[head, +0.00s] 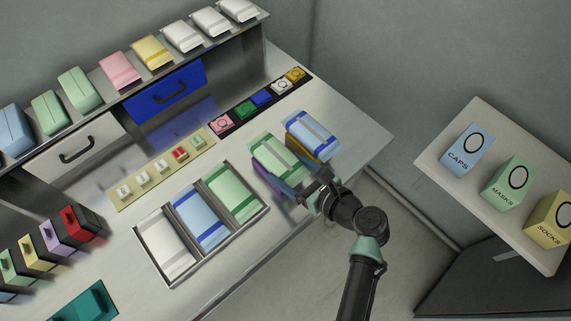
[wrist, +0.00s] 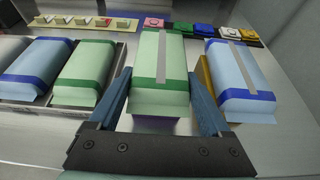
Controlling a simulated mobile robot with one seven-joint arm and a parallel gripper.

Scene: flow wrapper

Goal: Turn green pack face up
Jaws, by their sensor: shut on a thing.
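The green pack (head: 278,158) has dark green end bands and a grey lengthwise strip on its upper side. In the wrist view the green pack (wrist: 160,60) lies level between the two blue fingers of my gripper (wrist: 160,90). My gripper (head: 298,188) is shut on it, one finger along each long side. Something purple (head: 264,186) shows under the pack's left edge in the head view. I cannot tell whether the pack touches it. The pack's underside is hidden.
A blue pack (head: 312,137), also strip up, sits on a yellow support (head: 327,153) close to the right. A tray (head: 172,284) at left holds white, blue and green packs without strips showing. Coloured buttons (head: 262,98) line the back. Bare table lies at right (head: 365,135).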

